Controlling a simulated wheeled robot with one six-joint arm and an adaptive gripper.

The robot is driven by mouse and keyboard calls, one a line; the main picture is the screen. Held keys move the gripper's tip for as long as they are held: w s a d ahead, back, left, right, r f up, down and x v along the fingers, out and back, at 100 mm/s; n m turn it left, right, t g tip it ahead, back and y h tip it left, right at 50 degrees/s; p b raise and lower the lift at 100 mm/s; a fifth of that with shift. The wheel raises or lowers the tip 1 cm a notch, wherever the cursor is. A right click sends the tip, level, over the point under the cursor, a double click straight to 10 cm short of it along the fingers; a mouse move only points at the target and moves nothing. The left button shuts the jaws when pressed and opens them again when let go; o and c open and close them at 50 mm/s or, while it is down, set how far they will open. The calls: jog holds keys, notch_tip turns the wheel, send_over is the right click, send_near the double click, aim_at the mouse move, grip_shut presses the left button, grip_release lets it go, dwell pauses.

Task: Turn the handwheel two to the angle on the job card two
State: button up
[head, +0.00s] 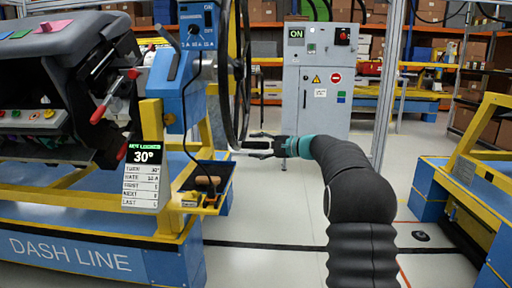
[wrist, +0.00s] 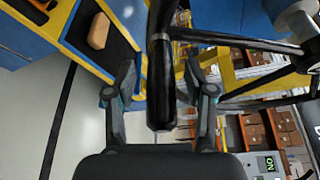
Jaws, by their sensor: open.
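A black handwheel (head: 243,75) stands nearly edge-on beside a blue box in the head view. In the wrist view its black spokes run to a pale hub (wrist: 296,18) at the upper right. A black cylindrical grip (wrist: 161,95) reaches down between the fingers of my gripper (wrist: 163,88). The fingers are open, one on each side, with gaps visible. My gripper also shows in the head view (head: 250,145), at the wheel's lower edge. A card (head: 143,180) shows a large "30°" on a green-headed display; its small print is partly unreadable. No wheel number is legible.
A tray (head: 226,186) with a tan block sits on the yellow-and-blue dash line stand (head: 80,250), left of my gripper. A grey cabinet (head: 316,100) marked "ON" stands behind. Open floor lies right of the stand.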

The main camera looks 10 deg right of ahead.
jog(key=v, duration=1.1)
jog(key=shift+s+d, duration=0.2)
